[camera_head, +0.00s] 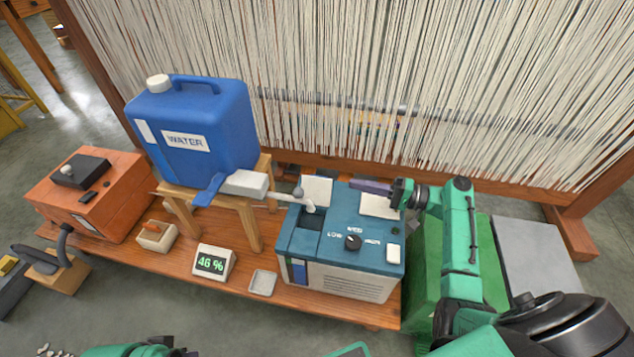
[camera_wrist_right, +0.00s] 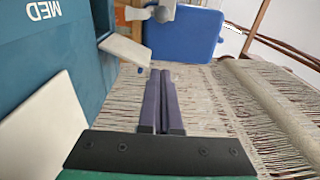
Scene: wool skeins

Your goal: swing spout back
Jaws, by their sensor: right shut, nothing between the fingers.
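The blue water jug (camera_head: 195,130) stands on a wooden stand. A white block and thin pale spout (camera_head: 276,196) run right from its base. The spout's rounded grey-white end (camera_head: 309,205) is over the left part of the teal humidifier (camera_head: 335,225), by its opening. My right gripper (camera_head: 354,185) is shut and empty above the humidifier's back edge, right of the spout and apart from it. In the right wrist view, its purple fingers (camera_wrist_right: 160,75) lie together below the spout end (camera_wrist_right: 160,12). Only green parts of my left arm show at the bottom; its gripper is hidden.
A raised white flap (camera_head: 317,190) stands behind the spout end. A loom with pale threads (camera_head: 400,70) rises behind. The bench also holds an orange box (camera_head: 95,195), a 46 % display (camera_head: 212,262) and a small tray (camera_head: 262,282).

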